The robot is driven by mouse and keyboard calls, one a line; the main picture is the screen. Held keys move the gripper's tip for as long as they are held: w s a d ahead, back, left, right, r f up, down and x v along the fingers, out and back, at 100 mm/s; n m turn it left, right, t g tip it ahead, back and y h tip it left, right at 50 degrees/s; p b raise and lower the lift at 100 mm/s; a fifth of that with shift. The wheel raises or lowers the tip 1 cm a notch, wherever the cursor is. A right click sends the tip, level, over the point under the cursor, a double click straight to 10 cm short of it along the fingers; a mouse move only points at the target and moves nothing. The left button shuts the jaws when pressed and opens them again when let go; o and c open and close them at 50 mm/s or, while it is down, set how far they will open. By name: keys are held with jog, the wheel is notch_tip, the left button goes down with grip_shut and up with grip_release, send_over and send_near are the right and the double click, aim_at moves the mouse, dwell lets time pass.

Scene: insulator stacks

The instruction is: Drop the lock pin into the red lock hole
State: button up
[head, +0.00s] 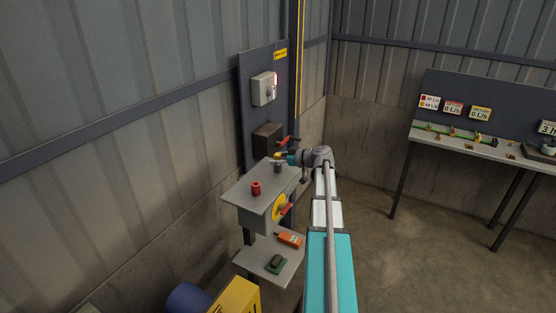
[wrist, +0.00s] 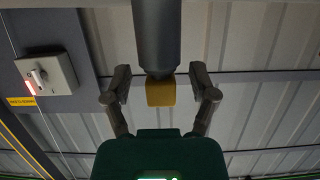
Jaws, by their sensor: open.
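My gripper (head: 286,158) is over the far end of the grey bench top, with its jaws open. In the wrist view the open fingers (wrist: 160,84) stand on either side of a yellow block-like end (wrist: 161,93) on a dark grey cylinder (wrist: 156,35); a gap shows on both sides. The head view shows a small grey post (head: 277,168) under the gripper, probably this cylinder. I cannot tell for sure whether it is the lock pin. A red cylinder (head: 256,188) stands upright on the bench top. A red handle (head: 286,209) crosses a yellow disc (head: 278,207) below. No lock hole is clearly visible.
A grey switch box (head: 264,89) with a red light is on the panel behind. A dark box (head: 267,139) and a red lever (head: 289,141) are close behind my gripper. The lower shelf (head: 257,256) holds an orange device (head: 290,239). Bench space around the red cylinder is clear.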

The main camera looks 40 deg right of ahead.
aim_at(278, 154)
jog(key=shift+c, duration=0.2)
grip_shut()
jog(key=shift+r, duration=0.1)
notch_tip(278, 154, up, 10)
jog(key=p, duration=1)
dwell(0.9)
